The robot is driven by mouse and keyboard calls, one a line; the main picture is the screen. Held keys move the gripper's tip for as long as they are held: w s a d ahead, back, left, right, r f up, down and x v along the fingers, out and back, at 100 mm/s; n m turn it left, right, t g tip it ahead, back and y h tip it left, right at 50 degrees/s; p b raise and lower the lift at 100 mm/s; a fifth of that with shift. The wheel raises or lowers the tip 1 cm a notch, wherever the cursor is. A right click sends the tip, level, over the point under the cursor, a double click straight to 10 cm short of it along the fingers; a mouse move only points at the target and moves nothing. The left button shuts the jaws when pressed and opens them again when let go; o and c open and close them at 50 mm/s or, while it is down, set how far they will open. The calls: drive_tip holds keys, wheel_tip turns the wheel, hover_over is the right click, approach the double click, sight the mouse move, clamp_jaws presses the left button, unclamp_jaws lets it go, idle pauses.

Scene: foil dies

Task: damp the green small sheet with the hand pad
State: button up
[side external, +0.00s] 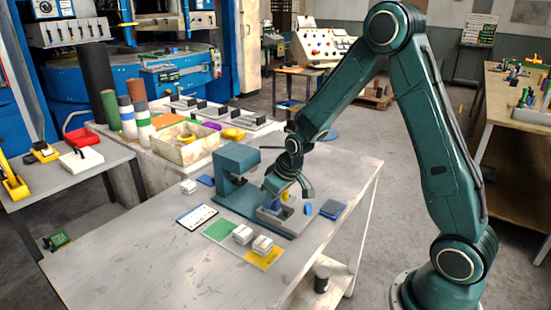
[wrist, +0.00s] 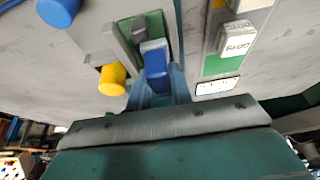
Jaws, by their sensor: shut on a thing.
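In the side view my gripper (side external: 288,190) points down over a grey bed beside the teal press. In the wrist view its fingers (wrist: 156,88) are shut on a blue block (wrist: 155,60). The block is at a grey tray (wrist: 122,42) with a green surface inside; I cannot tell whether it touches that surface. A flat green sheet (side external: 219,230) lies on the table left of the press bed; green also shows in the wrist view (wrist: 220,65). A white block with lettering (wrist: 236,38) is there; I cannot tell which thing is the hand pad.
The teal press (side external: 236,170) stands close to my gripper. A yellow cylinder (wrist: 111,80) and a blue cylinder (wrist: 58,10) are nearby. A white card (side external: 197,217) lies left. The front of the table is clear.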

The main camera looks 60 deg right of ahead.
drive_tip(key=shift+d, duration=0.7)
idle(0.6)
drive_tip(key=shift+s+a+f, duration=0.1)
drive_tip(key=shift+a+f, duration=0.05)
drive_tip(key=shift+a, duration=0.6)
idle(0.5)
drive_tip(key=shift+d, duration=0.25)
drive_tip(key=shift+d, duration=0.35)
drive_tip(key=shift+d, duration=0.2)
drive_tip(key=shift+a+r, duration=0.15)
drive_tip(key=shift+r, duration=0.1)
idle(0.4)
drive_tip(key=shift+a+r, duration=0.25)
drive_tip(key=shift+r, duration=0.1)
drive_tip(key=shift+r, duration=0.15)
